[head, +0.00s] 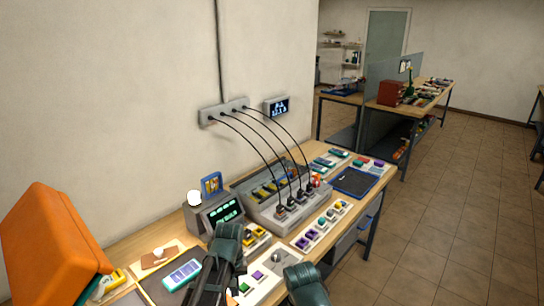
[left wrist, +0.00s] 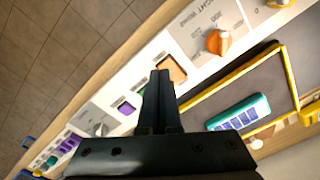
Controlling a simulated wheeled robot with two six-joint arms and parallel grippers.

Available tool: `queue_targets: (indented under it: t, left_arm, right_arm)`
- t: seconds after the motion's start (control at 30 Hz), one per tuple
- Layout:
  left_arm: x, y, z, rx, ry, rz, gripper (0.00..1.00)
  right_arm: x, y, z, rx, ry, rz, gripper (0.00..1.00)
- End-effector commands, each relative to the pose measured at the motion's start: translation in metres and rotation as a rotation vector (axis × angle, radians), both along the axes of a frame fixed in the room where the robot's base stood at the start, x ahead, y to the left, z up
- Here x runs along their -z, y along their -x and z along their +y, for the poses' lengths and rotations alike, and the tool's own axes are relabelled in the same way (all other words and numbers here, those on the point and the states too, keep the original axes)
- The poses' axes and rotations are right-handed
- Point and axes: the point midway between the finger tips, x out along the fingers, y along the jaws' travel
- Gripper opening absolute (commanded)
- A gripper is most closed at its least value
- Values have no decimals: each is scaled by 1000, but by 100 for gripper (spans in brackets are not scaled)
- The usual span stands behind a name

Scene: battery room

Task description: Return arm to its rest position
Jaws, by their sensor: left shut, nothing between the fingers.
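My left gripper (head: 207,284) is low in the head view, dark, above the front of the wooden workbench (head: 130,246). In the left wrist view its two fingers (left wrist: 161,75) are together, with nothing between them. They are over a white panel (left wrist: 205,45) that carries an orange knob (left wrist: 217,42) and coloured square pieces. A teal battery-like block (left wrist: 238,112) lies on a dark, yellow-edged mat to the right of the fingers.
A grey charging station (head: 288,205) with several black cables stands at the back of the bench. A small display unit (head: 217,213) is beside it. An orange case (head: 50,245) rises at the left. A dark tray (head: 354,181) lies farther right. Open tiled floor is right of the bench.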

Motion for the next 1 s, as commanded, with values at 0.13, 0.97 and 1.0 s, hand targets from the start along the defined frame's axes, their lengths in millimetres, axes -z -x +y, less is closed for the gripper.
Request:
queue_targets:
  t: [0.13, 0.97, 1.0]
  left_arm:
    - [1, 63, -47, 269, -34, 21, 0]
    - [0, 127, -85, 621, -83, 54, 0]
    - [0, 127, -85, 621, -83, 54, 0]
  right_arm:
    - [1, 0, 0, 0, 0, 0, 50]
    - [2, 0, 0, 0, 0, 0, 50]
    - [2, 0, 0, 0, 0, 0, 50]
